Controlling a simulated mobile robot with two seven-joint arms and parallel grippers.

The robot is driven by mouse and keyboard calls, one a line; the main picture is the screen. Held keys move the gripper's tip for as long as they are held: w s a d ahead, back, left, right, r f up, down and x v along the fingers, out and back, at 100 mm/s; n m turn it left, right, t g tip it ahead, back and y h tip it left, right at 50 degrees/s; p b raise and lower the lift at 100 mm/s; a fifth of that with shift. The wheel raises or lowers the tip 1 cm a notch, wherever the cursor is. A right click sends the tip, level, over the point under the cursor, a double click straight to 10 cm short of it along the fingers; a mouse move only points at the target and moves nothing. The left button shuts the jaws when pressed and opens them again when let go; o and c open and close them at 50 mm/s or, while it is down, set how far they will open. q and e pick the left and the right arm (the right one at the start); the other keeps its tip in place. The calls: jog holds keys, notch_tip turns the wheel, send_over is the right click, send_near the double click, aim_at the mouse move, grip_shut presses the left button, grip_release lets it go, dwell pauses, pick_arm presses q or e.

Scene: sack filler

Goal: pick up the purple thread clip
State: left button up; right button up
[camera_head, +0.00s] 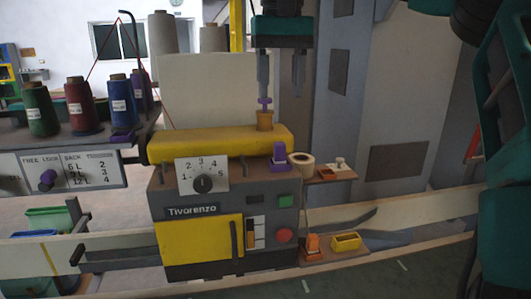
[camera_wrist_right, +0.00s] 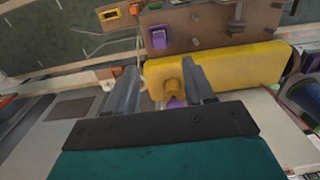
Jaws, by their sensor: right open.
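A small purple clip (camera_head: 265,103) sits on top of a tan post (camera_head: 264,121) on the yellow machine top. In the right wrist view, a bit of purple (camera_wrist_right: 175,101) shows behind the post, partly hidden by my gripper's palm. My right gripper (camera_head: 281,92) points down above the post, open and empty. In the head view, its left finger is over the clip, and its right finger hangs off to the right. In the right wrist view, the post lies between the fingers (camera_wrist_right: 159,68), nearer the right one. My left gripper is not in view.
The yellow machine top (camera_head: 215,143) lies below my gripper. A purple block (camera_head: 279,153) stands at its front right. A small shelf (camera_head: 330,175) holds a tape roll. Thread spools (camera_head: 122,103) stand left. A pale panel (camera_head: 208,90) rises behind.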

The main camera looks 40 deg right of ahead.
send_over(280, 143)
jog(key=f, duration=0.6)
jog(key=shift+s, duration=0.3)
jog(key=shift+w+f, duration=0.2)
jog(key=shift+f, duration=1.35)
jog(key=shift+w+f, duration=0.15)
jog(key=shift+f, duration=1.4)
grip_shut()
jog(key=shift+r, duration=0.1)
